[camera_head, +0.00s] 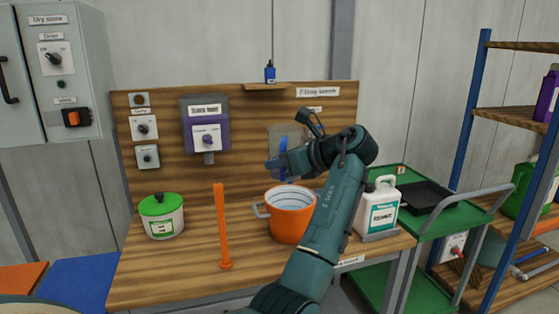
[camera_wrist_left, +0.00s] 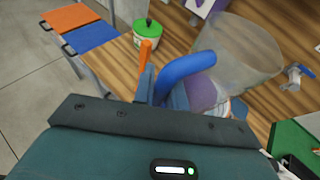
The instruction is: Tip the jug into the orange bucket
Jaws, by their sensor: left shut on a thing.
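The clear grey jug (camera_head: 287,136) with a blue handle (camera_head: 283,158) is held above the orange bucket (camera_head: 292,222), which stands on the wooden bench. My left gripper (camera_head: 279,166) is shut on the blue handle. In the left wrist view the jug (camera_wrist_left: 240,48) is beyond the handle (camera_wrist_left: 186,66), with its wide end toward the upper right. A purple patch (camera_wrist_left: 202,92) shows low at the jug; I cannot tell if it is liquid. The jug's exact tilt is unclear. My forearm hides the bucket's right side. My right gripper is not in view.
An orange upright post (camera_head: 222,225) stands left of the bucket, near a green-lidded tub (camera_head: 161,216). A white jerrycan (camera_head: 379,207) stands at the right, beside a green cart (camera_head: 432,219). Wall panels and a small shelf (camera_head: 268,86) are behind.

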